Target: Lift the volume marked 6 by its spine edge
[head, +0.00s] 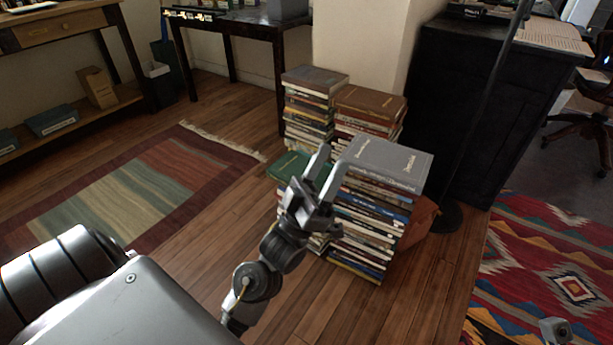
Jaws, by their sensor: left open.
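Several stacks of books stand on the wooden floor in the head view. The front right stack (368,222) is tall, with a grey book (392,160) on top. A green book (288,165) tops the front left stack, partly hidden behind my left gripper. My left gripper (329,158) is open and empty, with its fingers pointing up in front of the gap between the two front stacks. I cannot tell from this view whether it touches a book. No number 6 is readable on any volume. A small grey part at the lower right edge may be my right gripper (555,330).
Two further stacks stand behind, one topped by a grey book (314,79), one by a brown book (370,102). A black cabinet (465,120) and a thin dark pole stand close on the right. Bare floor lies in front, with rugs at both sides.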

